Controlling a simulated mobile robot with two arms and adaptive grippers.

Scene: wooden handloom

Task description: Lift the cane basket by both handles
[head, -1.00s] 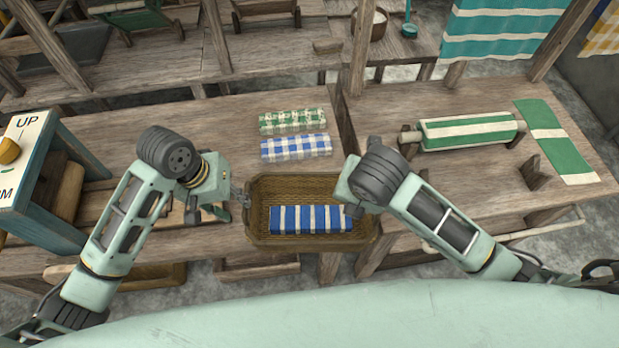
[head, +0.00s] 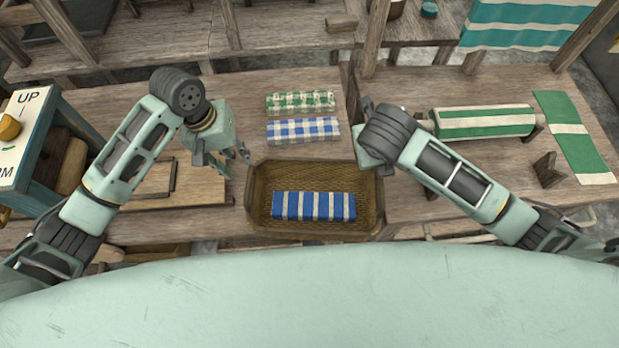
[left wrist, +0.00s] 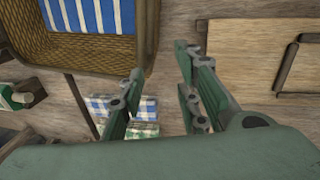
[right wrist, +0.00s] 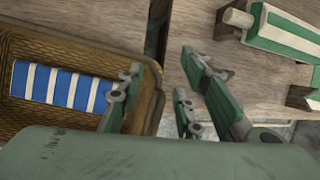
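The brown cane basket (head: 315,232) sits on the wooden table with a blue-and-white striped cloth (head: 313,206) inside. Its handles are hard to make out. My left gripper (head: 243,153) is open by the basket's far left corner; in the left wrist view its fingers (left wrist: 163,78) are spread, one near the rim of the basket (left wrist: 95,55). My right gripper is mostly hidden behind its arm in the head view, near the far right corner. In the right wrist view its fingers (right wrist: 160,80) are spread and empty, one overlapping the basket's side (right wrist: 145,100).
Folded green-checked (head: 300,102) and blue-checked (head: 302,130) cloths lie behind the basket. A green-and-white cloth roll (head: 485,122) is on the right. A box marked UP (head: 25,125) stands at the left, with a wooden board (head: 195,185) nearer the basket.

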